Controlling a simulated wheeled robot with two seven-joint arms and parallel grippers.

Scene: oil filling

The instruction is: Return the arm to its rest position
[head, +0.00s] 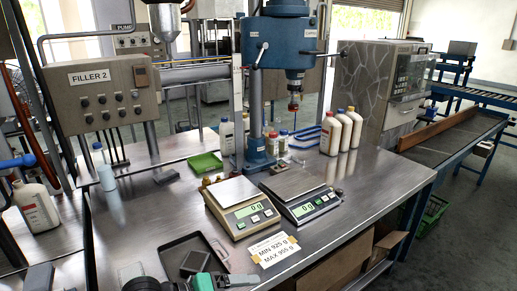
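Dark and grey shapes (40,277) cut off by the bottom edge at left cannot be identified. The metal worktable (330,230) carries two scales, a left one (240,208) and a right one (308,195), both with lit displays and empty pans. A white bottle (38,207) stands at far left below a blue fitting (14,162).
A blue press (254,90) rises at the table's back. A grey control box (105,92) labelled FILLER 2 stands at left. A black tray (163,250) and a MIN/MAX label (270,251) lie at the front. A green tray (205,161) lies farther back. The table's right front is clear.

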